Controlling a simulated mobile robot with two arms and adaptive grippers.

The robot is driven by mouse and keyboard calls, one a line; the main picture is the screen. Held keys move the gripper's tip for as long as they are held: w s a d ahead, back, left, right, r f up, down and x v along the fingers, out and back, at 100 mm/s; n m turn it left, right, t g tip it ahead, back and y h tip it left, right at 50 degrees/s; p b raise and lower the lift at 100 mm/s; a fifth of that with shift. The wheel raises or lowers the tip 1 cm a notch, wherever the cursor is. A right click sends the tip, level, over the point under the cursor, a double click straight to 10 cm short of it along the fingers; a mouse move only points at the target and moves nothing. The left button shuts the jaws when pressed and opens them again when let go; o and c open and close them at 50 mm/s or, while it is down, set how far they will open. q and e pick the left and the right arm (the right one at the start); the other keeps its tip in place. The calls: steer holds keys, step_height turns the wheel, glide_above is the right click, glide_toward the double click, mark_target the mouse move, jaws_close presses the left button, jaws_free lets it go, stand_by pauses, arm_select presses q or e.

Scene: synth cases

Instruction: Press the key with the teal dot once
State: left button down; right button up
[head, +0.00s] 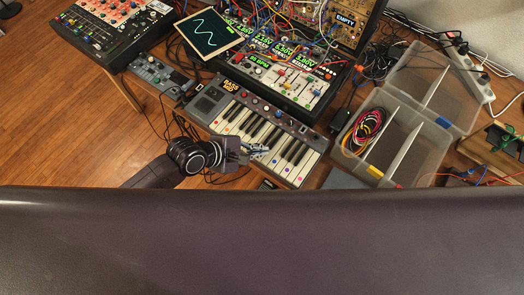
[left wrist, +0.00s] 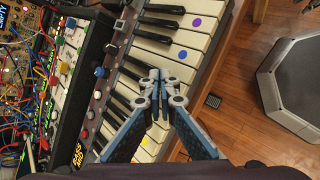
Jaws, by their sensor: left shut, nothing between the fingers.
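The keyboard (head: 228,120) lies on the table with black and white keys and small coloured dots on the white keys. It also fills the middle of the left wrist view (left wrist: 205,42). There, a purple dot and a blue dot show above my fingers, and a yellow dot shows below. I cannot make out a teal dot; my fingers hide part of the keys between the blue and yellow dots. My left gripper (head: 258,150) is shut and empty, its tips over the keys, as in the left wrist view (left wrist: 159,112). I cannot tell whether they touch. My right gripper is not in view.
A synthesizer with faders and patch cables (head: 290,82) stands behind the keyboard. A small grey device (head: 155,75) and a tablet with a wave (head: 211,36) are at the left. A clear divided bin (head: 400,165) with coiled cables is at the right.

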arm_select(q)
steer(key=shift+f, duration=0.6)
stand_by(0.7)
steer(key=shift+r, duration=0.1)
steer(key=shift+r+p, duration=0.9)
steer(key=shift+p, duration=0.25)
step_height(320, 180, up, 5)
steer(key=p, duration=0.6)
steer(key=shift+r, duration=0.1)
stand_by(0.6)
